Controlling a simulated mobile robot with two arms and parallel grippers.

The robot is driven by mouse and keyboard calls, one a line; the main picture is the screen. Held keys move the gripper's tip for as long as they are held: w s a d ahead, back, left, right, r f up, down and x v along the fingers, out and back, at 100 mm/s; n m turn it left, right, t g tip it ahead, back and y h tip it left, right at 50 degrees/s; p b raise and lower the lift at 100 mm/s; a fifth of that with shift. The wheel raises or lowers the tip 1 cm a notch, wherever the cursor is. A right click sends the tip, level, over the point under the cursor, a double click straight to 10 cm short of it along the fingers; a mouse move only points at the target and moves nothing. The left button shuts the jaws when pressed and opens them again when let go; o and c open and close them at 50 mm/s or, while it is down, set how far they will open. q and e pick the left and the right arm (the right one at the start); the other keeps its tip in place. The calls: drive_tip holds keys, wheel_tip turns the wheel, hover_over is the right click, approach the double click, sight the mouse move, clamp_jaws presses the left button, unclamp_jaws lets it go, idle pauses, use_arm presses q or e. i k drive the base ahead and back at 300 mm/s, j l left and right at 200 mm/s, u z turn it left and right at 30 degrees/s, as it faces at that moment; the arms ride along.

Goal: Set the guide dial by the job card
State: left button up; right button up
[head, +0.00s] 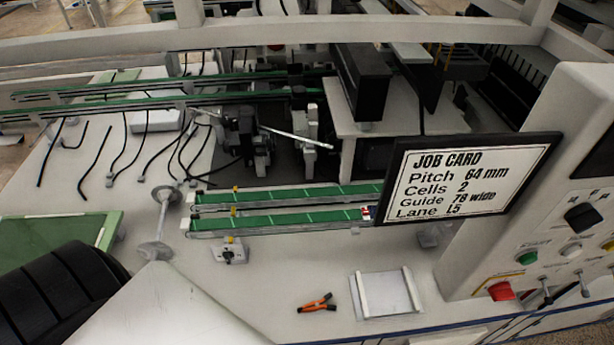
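The job card (476,178) is a white sheet in a black frame at the right. It reads Pitch 64 mm, Cells 2, Guide 78 wide, Lane L5. A small knob on a pale block (230,252) sits on the bench in front of the green-belted rails. A larger black knob (583,217) is on the sloped control panel (547,205) at the right edge. No label shows which of the two is the guide dial, and their settings are too small to read. Neither of my grippers is in view.
Two green-belted rails (290,207) run across the middle of the bench. Orange-handled pliers (317,303) and a white tray (384,294) lie near the front. A red button (501,291) and green button (527,257) are on the panel. Black cables lie at the left.

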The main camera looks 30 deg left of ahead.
sight(228, 256)
drive_tip(key=j+u, duration=0.25)
drive_tip(key=j, duration=0.25)
drive_tip(key=j+u, duration=0.1)
drive_tip(key=u, duration=0.25)
drive_tip(key=j+u, duration=0.15)
drive_tip(key=u, duration=0.2)
drive_tip(key=j+u, duration=0.1)
drive_tip(key=u, duration=0.2)
drive_tip(key=z, duration=1.15)
drive_tip(key=u, duration=1.15)
drive_tip(key=j+u, duration=0.1)
drive_tip(key=j, duration=0.65)
